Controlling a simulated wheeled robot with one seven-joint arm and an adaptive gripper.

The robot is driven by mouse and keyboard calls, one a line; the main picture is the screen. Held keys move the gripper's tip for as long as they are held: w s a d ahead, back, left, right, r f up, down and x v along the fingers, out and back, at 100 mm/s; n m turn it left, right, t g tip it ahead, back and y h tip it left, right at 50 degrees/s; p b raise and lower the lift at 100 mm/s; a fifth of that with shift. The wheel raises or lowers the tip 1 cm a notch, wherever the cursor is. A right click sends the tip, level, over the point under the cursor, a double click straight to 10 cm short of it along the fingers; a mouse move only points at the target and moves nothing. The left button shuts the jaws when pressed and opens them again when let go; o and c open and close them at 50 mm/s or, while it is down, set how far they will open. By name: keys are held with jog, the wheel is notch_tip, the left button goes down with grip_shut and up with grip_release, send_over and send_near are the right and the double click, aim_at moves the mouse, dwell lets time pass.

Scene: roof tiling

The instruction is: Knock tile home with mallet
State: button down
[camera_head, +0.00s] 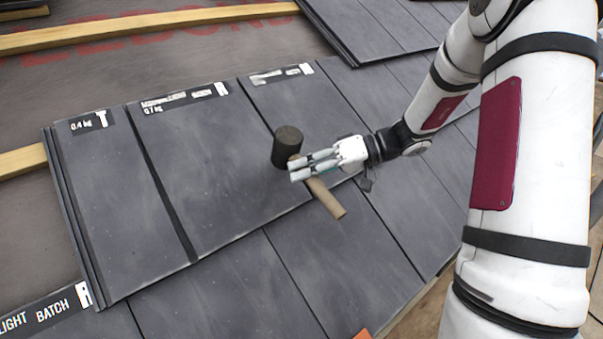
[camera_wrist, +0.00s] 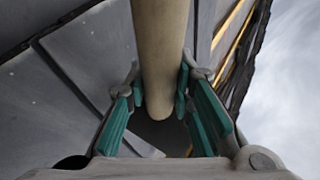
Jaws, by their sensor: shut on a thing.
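My gripper (camera_head: 303,168) is shut on the wooden handle of the mallet and holds it above the tiles. The mallet's dark round head (camera_head: 286,147) is just left of and above my fingers, and the pale handle (camera_head: 327,199) sticks out below them. In the wrist view the handle (camera_wrist: 160,45) runs between the green finger pads. The head is mostly hidden there. Grey tiles (camera_head: 203,160) with labels along their upper edge lie under and left of the mallet. I cannot tell whether the head touches a tile.
Wooden battens (camera_head: 130,26) run across the brown underlay (camera_head: 150,65) at the upper left. More tiles (camera_head: 370,28) lie at the top right. A lower course of tiles (camera_head: 230,285) spreads in front. A small orange thing (camera_head: 362,334) shows at the bottom edge.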

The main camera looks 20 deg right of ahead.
jog(key=shift+s+d+r+p, duration=0.15)
jog(key=shift+s+r+p, duration=0.3)
jog(key=shift+r, duration=0.4)
jog(key=shift+s+d+r+p, duration=0.1)
jog(key=shift+s+r+p, duration=0.2)
jog(key=shift+s+r, duration=0.45)
jog(key=shift+s+d+r+p, duration=0.15)
jog(key=shift+s+r+p, duration=0.25)
jog(key=shift+r, duration=0.6)
jog(key=shift+w, duration=0.1)
jog(key=shift+s+a+f+t, duration=0.25)
jog(key=shift+f+t, duration=0.15)
jog(key=shift+f, duration=0.1)
jog(key=s+a+f+m+t+h, duration=0.2)
jog(key=s+f+m+t, duration=0.1)
jog(key=f, duration=0.3)
notch_tip(320, 180, up, 17)
jog(key=p, duration=2.4)
jog(key=shift+s+m, duration=0.25)
jog(key=shift+m, duration=0.05)
jog(key=shift+r, duration=0.1)
